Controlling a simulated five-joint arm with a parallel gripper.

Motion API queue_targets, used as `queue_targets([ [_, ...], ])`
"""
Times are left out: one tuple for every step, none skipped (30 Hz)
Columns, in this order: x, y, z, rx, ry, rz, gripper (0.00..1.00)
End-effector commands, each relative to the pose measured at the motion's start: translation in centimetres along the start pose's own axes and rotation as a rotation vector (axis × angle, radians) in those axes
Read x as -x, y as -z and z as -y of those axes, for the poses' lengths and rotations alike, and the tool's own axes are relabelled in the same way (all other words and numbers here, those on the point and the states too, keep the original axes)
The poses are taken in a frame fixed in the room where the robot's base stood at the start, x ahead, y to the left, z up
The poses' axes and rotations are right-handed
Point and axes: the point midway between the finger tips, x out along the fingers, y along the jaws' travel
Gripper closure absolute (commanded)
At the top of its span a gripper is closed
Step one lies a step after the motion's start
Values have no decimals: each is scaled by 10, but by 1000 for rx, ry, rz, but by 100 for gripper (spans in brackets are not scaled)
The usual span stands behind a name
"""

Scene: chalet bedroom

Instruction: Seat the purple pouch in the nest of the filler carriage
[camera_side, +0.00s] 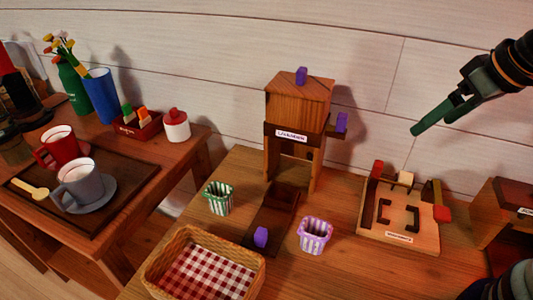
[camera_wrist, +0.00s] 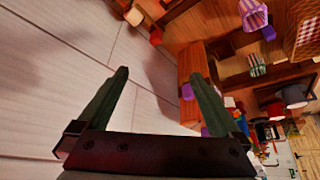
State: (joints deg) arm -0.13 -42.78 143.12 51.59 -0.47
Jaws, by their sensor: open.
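The purple pouch (camera_side: 316,236) is a purple-and-white striped, open-topped cup standing upright on the table. It also shows at the top of the wrist view (camera_wrist: 253,14). Left of it, a dark wooden sliding tray that looks like the filler carriage (camera_side: 272,222) extends forward from under a wooden tower (camera_side: 298,100). A purple knob (camera_side: 261,237) is at its front end; I cannot make out the nest clearly. My gripper (camera_side: 430,121) is open and empty, raised at the upper right, far from the pouch. Its two green fingers stand apart in the wrist view (camera_wrist: 160,73).
A green striped pouch (camera_side: 218,198) stands left of the carriage, and a checked-cloth basket (camera_side: 205,271) is in front. A light wooden board with dark brackets (camera_side: 399,238) lies to the right. The tower has purple blocks on top (camera_side: 301,76) and side (camera_side: 341,122).

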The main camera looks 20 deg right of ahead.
Motion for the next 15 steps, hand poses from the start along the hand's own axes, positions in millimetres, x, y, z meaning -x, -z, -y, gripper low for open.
queue_targets([
  [-1,1,3,28,5,7,0],
  [-2,2,6,58,9,14,0],
  [-4,3,10,114,17,27,0],
  [-6,4,15,169,26,40,0],
  [-8,6,21,233,36,53,0],
  [-11,8,30,337,54,75,0],
  [-14,9,37,422,69,92,0],
  [-18,11,45,513,85,108,0],
  [-22,12,57,641,110,129,0],
  [-26,13,66,737,130,144,0],
  [-30,13,75,833,150,157,0],
  [-35,13,87,961,178,174,0],
  [-38,13,96,1056,201,186,0],
  [-42,12,106,1153,224,197,0],
  [-48,10,118,1280,257,210,0],
])
